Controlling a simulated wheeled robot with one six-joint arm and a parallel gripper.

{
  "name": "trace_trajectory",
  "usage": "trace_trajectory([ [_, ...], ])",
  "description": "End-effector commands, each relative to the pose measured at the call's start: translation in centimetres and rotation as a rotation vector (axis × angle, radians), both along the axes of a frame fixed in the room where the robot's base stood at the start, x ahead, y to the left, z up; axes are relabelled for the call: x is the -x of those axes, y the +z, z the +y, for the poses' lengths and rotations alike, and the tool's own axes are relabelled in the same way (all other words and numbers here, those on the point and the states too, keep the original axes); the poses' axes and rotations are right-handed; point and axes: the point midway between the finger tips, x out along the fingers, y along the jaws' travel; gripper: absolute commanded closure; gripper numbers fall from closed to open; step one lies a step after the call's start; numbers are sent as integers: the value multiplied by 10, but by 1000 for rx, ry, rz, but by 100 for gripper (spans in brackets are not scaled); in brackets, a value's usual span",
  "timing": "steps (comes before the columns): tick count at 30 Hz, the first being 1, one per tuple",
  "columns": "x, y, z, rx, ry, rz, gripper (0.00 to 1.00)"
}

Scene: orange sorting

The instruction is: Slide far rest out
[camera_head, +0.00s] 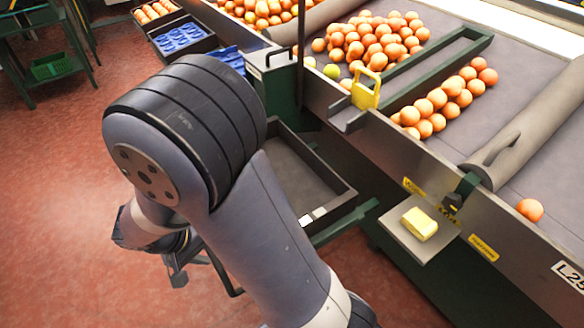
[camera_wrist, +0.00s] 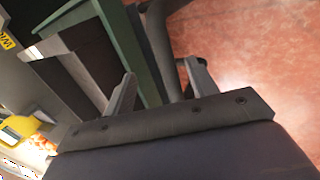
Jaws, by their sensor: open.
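A dark tubular handle (camera_wrist: 160,40) and a green bar (camera_wrist: 127,45) run between and beyond my gripper's fingers (camera_wrist: 158,70) in the wrist view. The fingers are open, one on each side; I cannot tell whether they touch the tube. In the head view my gripper (camera_head: 186,268) is low at the left, partly behind my arm. A dark loop handle (camera_head: 223,272) shows to its right. A green rail (camera_head: 345,222) sticks out under the black tray (camera_head: 335,200) beside the machine. Which part is the far rest cannot be told; my arm hides much of that area.
The sorting table's metal side wall (camera_head: 375,150) runs along the right, with oranges (camera_head: 440,105) on the belt. A small shelf (camera_head: 408,238) with a yellow block (camera_head: 419,223) juts out. Blue trays (camera_head: 180,37) stand at the back. The red floor (camera_head: 60,200) at the left is free.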

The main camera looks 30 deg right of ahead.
Motion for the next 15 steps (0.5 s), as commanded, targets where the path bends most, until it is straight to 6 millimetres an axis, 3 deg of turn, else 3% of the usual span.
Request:
trace_trajectory([
  [15, 0, 46, 0, -1, 0, -1, 45],
])
